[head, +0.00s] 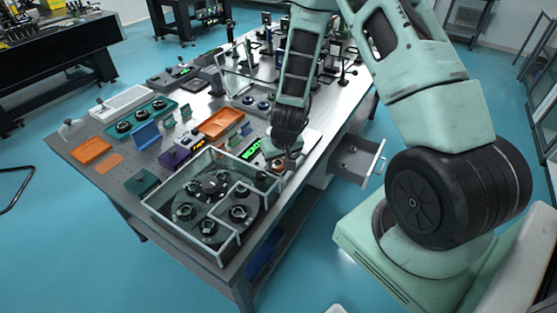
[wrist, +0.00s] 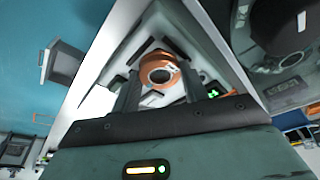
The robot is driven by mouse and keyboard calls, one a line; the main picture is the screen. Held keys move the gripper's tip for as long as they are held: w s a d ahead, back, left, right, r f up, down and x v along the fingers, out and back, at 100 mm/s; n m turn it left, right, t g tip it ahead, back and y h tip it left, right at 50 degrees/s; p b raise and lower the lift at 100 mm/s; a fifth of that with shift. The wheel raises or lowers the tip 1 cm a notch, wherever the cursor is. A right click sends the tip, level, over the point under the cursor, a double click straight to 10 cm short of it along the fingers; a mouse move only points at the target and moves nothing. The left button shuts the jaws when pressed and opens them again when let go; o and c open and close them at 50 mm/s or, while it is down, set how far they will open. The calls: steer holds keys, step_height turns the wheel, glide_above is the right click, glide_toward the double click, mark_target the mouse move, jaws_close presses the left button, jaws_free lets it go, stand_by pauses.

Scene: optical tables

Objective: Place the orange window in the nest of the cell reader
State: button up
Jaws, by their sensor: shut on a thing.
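The orange window (wrist: 158,70), a round orange piece with a dark centre, sits between the fingertips of my gripper (wrist: 160,88) in the wrist view. My gripper is shut on it. Behind it is a pale device with a small green display (wrist: 213,93), which looks like the cell reader; the window hides its middle, so I cannot tell whether the window touches the nest. In the head view my gripper (head: 284,162) is low over the table's right side, by a pale flat device (head: 307,143). The window is too small there to make out clearly.
A clear-walled enclosure (head: 238,236) with a dark carousel stands in front of my gripper. A green-lit display (head: 250,149) is just left. An orange tray (head: 221,123) lies farther back. An open drawer (head: 357,158) sticks out at the table's right side.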

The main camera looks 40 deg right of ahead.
steer(key=shift+s+f+b, duration=0.2)
steer(key=shift+f+b, duration=0.1)
steer(key=shift+f, duration=0.2)
steer(key=o, duration=0.9)
steer(key=shift+s, duration=0.1)
steer(key=shift+o, duration=0.5)
steer(key=shift+r+p, duration=0.55)
steer(key=shift+r, duration=0.1)
steer(key=w+d+v, duration=0.1)
steer(key=v, duration=1)
steer(key=s+a+r+n+g+y, duration=0.15)
steer(key=a+r, duration=0.25)
steer(key=a, duration=0.4)
steer(key=s+a+r+n+t+y, duration=0.1)
steer(key=s+a+r+n, duration=0.2)
steer(key=a, duration=0.5)
steer(key=s+a+r+n+g, duration=0.1)
steer(key=s+a+r+n, duration=0.1)
steer(key=s, duration=0.3)
steer(key=s+a+r+n, duration=0.2)
steer(key=s+a+r, duration=0.1)
steer(key=s, duration=0.3)
steer(key=s+a+r+n+g+h, duration=0.1)
steer(key=s+a+r+n, duration=0.1)
steer(key=s, duration=0.3)
steer(key=shift+s+a+r+g, duration=0.35)
steer(key=shift+s+a, duration=0.05)
steer(key=shift+a, duration=0.4)
